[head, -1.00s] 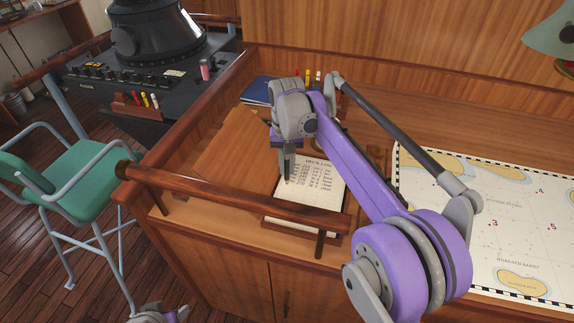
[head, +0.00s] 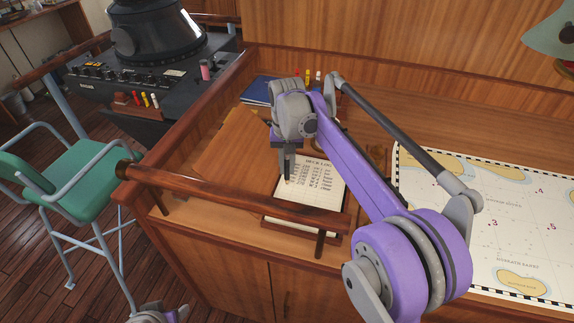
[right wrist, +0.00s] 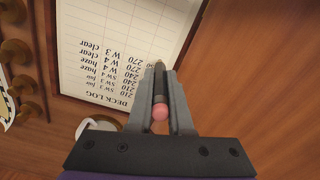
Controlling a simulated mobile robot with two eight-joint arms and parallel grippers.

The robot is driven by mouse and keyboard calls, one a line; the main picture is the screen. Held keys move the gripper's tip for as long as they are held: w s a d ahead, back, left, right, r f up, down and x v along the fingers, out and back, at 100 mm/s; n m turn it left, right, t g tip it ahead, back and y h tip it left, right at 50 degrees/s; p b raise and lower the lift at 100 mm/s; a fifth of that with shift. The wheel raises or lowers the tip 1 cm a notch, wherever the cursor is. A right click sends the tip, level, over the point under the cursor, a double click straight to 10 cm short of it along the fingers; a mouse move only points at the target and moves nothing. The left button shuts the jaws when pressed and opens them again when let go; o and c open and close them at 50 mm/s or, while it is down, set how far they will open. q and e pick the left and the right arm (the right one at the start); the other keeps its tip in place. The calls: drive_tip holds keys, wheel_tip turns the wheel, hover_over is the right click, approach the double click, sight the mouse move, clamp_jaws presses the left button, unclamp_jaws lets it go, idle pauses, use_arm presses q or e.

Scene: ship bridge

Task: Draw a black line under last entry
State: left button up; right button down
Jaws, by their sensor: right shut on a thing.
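The deck log (head: 322,187) lies on the desk behind the wooden rail, its page printed with rows of entries. In the right wrist view the log page (right wrist: 95,42) appears upside down, with blank ruled rows beyond the last entry, "W 3 clear". No black line shows under that entry in the visible part. My right gripper (head: 287,177) is over the left side of the page. In the right wrist view it (right wrist: 160,75) is shut on a dark pencil (right wrist: 160,90) with a pink end. The pencil's tip is at the entries' edge; I cannot tell if it touches the paper.
A wooden rail (head: 235,196) runs along the desk's front, close to the log. A chart (head: 500,215) lies to the right. A blue book (head: 258,91) and several coloured pens (head: 308,78) are at the back. A green chair (head: 80,183) stands left.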

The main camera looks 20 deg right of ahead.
drive_tip(key=shift+d, duration=0.1)
idle(0.3)
drive_tip(key=shift+s+d, duration=0.3)
drive_tip(key=shift+d, duration=0.1)
drive_tip(key=shift+d, duration=0.1)
drive_tip(key=shift+s+d, duration=0.25)
drive_tip(key=shift+d, duration=0.1)
drive_tip(key=shift+s+d, duration=0.1)
drive_tip(key=shift+d, duration=0.05)
idle(0.3)
drive_tip(key=shift+s+d, duration=0.2)
drive_tip(key=shift+d, duration=0.1)
drive_tip(key=shift+d, duration=0.15)
drive_tip(key=shift+s+d, duration=0.3)
drive_tip(key=shift+d, duration=0.05)
drive_tip(key=shift+s+d, duration=0.1)
drive_tip(key=shift+d, duration=0.05)
idle(0.4)
